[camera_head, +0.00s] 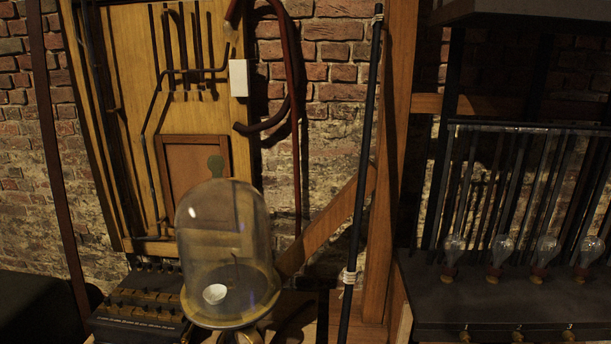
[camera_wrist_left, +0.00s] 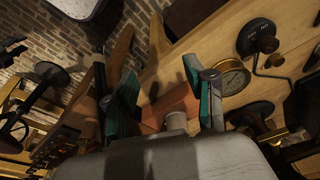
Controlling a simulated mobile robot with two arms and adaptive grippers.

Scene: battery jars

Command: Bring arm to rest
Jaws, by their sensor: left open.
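My left gripper (camera_wrist_left: 164,98) shows in the left wrist view. Its two green-padded fingers stand well apart, so it is open. No object can be seen held between them. A wooden surface with a reddish-brown patch (camera_wrist_left: 172,103) lies beyond the fingers. Neither of my arms shows in the head view, and my right gripper is in no view.
In the head view a glass dome (camera_head: 222,245) stands before a wooden panel (camera_head: 180,60) on a brick wall. A shelf with several glass bulbs (camera_head: 454,243) is at right. A round gauge (camera_wrist_left: 232,76) is close to the fingers in the wrist view.

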